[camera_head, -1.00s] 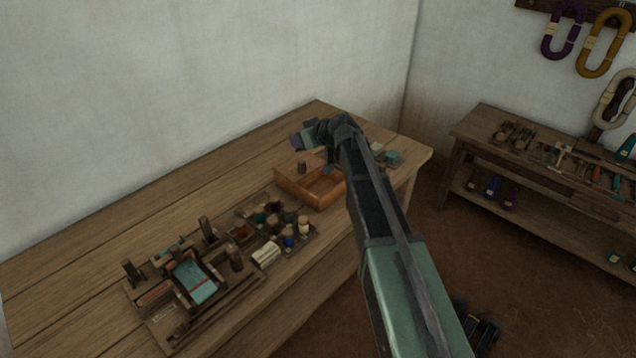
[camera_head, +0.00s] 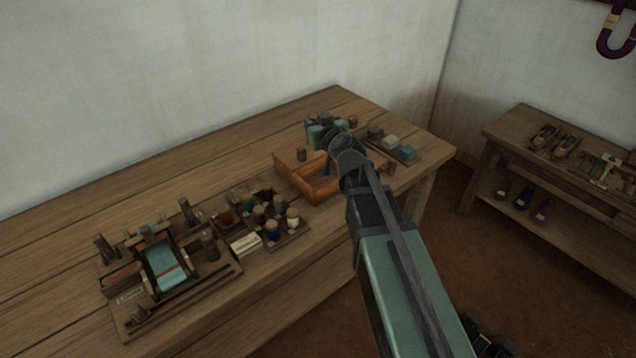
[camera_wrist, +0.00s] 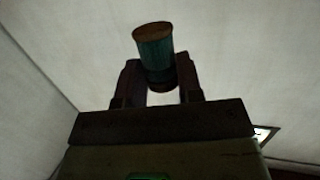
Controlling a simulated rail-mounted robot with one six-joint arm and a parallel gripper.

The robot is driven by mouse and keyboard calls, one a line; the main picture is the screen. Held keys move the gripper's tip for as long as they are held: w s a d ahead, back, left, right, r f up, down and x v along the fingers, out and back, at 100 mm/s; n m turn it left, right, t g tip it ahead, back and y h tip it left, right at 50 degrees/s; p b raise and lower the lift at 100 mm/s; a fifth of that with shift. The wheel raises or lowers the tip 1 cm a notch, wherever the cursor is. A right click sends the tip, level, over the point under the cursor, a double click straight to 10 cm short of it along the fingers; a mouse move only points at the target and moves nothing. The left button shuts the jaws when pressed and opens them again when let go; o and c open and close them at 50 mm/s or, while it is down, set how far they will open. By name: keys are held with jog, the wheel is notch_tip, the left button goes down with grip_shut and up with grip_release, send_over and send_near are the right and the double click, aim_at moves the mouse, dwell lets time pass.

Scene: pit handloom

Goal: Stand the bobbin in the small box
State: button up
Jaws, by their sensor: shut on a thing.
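In the wrist view, a teal bobbin (camera_wrist: 154,52) with a brown end is held between the two dark fingers of my gripper (camera_wrist: 160,82). It stands out past the fingertips, slightly tilted in the picture, with pale wall behind it. In the head view, the small open wooden box (camera_head: 290,178) sits on the table, orange-brown, its inside partly seen. The end of my arm is over the box's far right side and hides part of it. The fingers and the bobbin cannot be made out clearly in the head view.
A rack of several coloured bobbins (camera_head: 292,241) and a small loom frame (camera_head: 165,266) lie to the left. A tray of small blocks (camera_head: 405,156) is at right. The table's back left is clear.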

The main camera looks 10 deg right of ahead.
notch_tip(320, 180, down, 16)
jog(key=b, duration=1.3)
jog(key=o, duration=0.9)
jog(key=shift+o, duration=0.2)
jog(key=shift+r, duration=0.1)
